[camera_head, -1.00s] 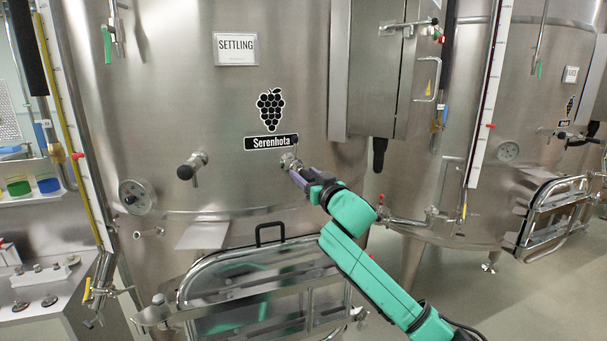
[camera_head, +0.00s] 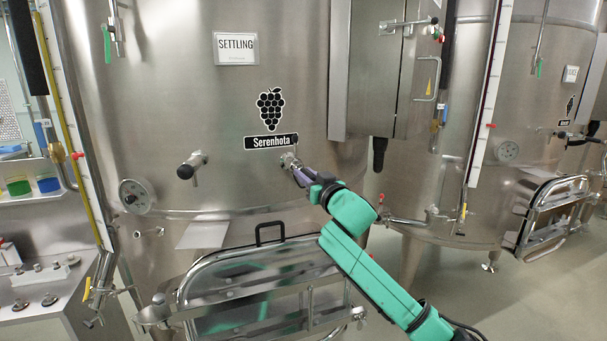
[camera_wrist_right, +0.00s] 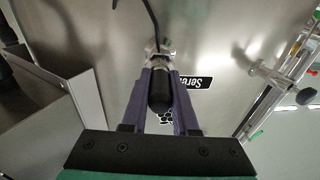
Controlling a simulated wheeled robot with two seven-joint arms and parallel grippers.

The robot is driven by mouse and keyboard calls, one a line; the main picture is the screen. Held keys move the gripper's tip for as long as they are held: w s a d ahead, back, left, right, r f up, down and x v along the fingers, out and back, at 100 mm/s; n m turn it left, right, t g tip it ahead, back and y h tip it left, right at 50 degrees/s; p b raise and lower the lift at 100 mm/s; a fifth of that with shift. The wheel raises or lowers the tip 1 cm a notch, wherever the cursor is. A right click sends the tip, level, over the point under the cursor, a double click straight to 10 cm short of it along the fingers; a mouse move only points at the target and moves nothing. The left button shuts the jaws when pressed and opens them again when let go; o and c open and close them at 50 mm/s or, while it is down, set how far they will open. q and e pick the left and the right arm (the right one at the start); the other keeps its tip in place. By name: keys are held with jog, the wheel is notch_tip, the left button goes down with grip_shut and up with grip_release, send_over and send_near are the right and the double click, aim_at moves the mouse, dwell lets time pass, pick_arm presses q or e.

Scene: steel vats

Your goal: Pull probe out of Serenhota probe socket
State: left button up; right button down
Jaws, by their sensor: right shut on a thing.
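The Serenhota vat (camera_head: 230,120) is a large steel tank with a black grape label and a Serenhota sign (camera_head: 271,142). The probe socket (camera_head: 287,158) is a small metal fitting just below the sign's right end. My right gripper (camera_head: 295,168) is at the socket, its purple fingers pointing at the vat wall. In the right wrist view, the fingers (camera_wrist_right: 160,74) are shut on the black probe (camera_wrist_right: 159,95), which lies lengthwise between them. Its far end meets the metal socket (camera_wrist_right: 160,50); how deep it sits is hidden. My left gripper is not in view.
A sampling valve (camera_head: 192,166) and a round gauge (camera_head: 136,196) are left of the socket. A steel hatch (camera_head: 260,285) with a handle is below. A grey cabinet (camera_head: 385,75) is to the right. A dark cable (camera_wrist_right: 152,22) runs near the socket.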

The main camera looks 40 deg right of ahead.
aim_at(313, 180)
dwell(0.8)
jog(key=shift+s+a+f, duration=0.1)
jog(key=shift+s, duration=0.25)
jog(key=b+v, duration=0.2)
jog(key=v, duration=0.3)
jog(key=shift+s, duration=0.15)
dwell(0.5)
jog(key=shift+b+v, duration=0.55)
jog(key=shift+v, duration=1.35)
